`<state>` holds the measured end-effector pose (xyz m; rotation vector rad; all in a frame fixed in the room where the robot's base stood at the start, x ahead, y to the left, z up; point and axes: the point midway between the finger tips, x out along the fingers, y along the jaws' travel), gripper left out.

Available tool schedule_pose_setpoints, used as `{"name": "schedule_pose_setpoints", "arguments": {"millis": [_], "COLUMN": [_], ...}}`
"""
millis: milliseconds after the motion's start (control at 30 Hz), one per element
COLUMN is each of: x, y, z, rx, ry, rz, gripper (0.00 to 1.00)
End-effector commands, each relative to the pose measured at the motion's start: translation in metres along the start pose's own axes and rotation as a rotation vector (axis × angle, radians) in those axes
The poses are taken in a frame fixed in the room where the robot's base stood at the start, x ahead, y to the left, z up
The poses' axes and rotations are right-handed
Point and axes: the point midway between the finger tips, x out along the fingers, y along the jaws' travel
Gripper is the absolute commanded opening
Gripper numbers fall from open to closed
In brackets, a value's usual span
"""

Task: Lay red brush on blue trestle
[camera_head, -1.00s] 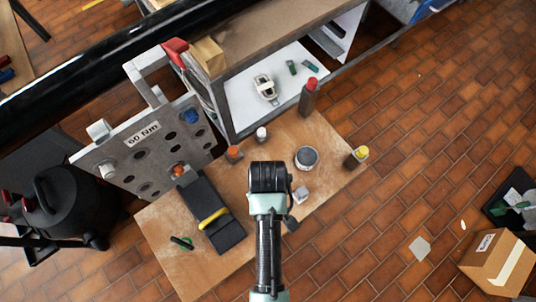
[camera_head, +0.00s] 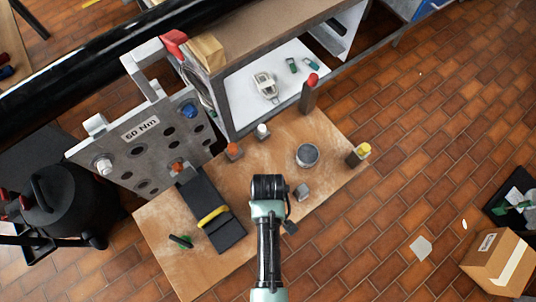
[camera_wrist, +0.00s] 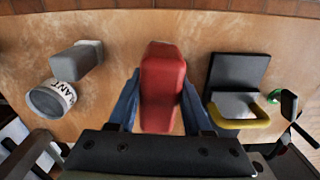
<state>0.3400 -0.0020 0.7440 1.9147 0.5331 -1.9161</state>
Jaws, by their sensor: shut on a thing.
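The red brush (camera_wrist: 162,92) shows in the middle of the wrist view as a red, tapered block. My gripper (camera_wrist: 161,85) is shut on it, with a bluish finger along each side. In the head view my gripper (camera_head: 269,188) is over the wooden board, seen from above, and its wrist hides the brush. I cannot make out a blue trestle in either view; the area under my gripper is hidden. I cannot tell whether the brush touches anything below.
A grey block (camera_head: 302,192) and a round can (camera_head: 307,155) stand right of my gripper in the head view. A black pad with a yellow handle (camera_head: 213,216) lies left. The upright 60 Nm plate (camera_head: 140,155) stands farther left. Bare board (camera_head: 170,260) lies at lower left.

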Motion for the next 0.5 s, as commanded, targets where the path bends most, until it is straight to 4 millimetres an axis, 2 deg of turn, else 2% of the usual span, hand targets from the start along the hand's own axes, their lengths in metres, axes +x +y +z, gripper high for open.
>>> {"name": "schedule_pose_setpoints", "arguments": {"millis": [200, 500], "x": [0.014, 0.017], "y": [0.0, 0.0], "z": [-0.001, -0.001], "rx": [0.0, 0.0], "ry": [0.0, 0.001], "rz": [0.001, 0.001], "gripper": [0.0, 0.0]}}
